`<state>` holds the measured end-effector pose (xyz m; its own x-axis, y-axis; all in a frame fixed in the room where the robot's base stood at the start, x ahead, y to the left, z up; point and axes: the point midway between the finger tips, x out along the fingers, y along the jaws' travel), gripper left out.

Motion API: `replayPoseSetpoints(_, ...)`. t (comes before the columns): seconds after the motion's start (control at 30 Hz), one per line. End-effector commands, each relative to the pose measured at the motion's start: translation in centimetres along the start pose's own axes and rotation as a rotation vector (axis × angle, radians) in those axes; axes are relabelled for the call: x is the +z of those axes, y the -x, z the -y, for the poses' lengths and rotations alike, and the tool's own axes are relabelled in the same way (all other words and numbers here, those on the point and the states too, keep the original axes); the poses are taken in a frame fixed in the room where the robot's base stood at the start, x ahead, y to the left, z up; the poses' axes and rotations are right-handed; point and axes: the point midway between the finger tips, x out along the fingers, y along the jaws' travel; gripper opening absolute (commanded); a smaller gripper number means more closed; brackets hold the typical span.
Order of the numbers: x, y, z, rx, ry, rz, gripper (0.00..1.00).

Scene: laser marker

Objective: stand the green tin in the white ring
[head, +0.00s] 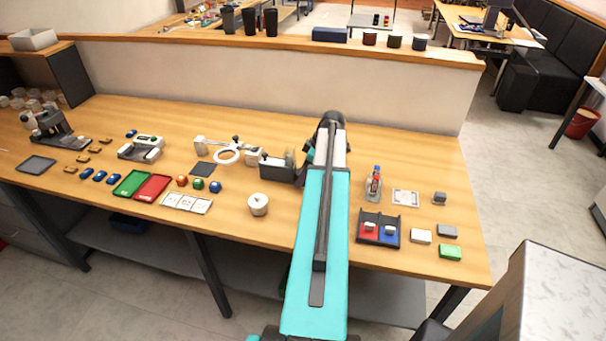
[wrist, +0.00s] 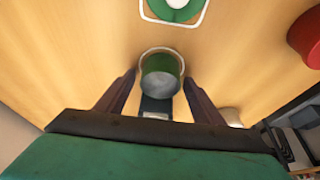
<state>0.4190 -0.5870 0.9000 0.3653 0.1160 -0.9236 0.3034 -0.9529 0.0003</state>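The green tin (wrist: 160,65) shows in the middle of the wrist view, its grey round top towards the camera. A thin white ring (wrist: 161,49) curves round the far side of its base. The tin appears to stand upright inside the ring, though the near side of the ring is hidden by the tin. My gripper (wrist: 159,76) is open, with one dark finger on each side of the tin and a small gap on both sides. In the head view my arm hides the gripper, and I cannot make out the tin or this ring.
In the wrist view a white-edged square with a green disc (wrist: 176,3) lies beyond the tin, and a red round object (wrist: 306,38) is at right. The wooden table (head: 250,119) holds a black box (head: 278,171), a white round pot (head: 258,204) and a divided tray (head: 379,241).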

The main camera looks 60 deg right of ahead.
Motion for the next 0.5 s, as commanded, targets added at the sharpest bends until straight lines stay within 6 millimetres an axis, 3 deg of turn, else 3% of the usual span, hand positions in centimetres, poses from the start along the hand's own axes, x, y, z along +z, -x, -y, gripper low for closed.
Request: replayPoseSetpoints(0.5, -0.02, 0.97, -0.02, 0.000, -0.001, 0.000, 0.62)
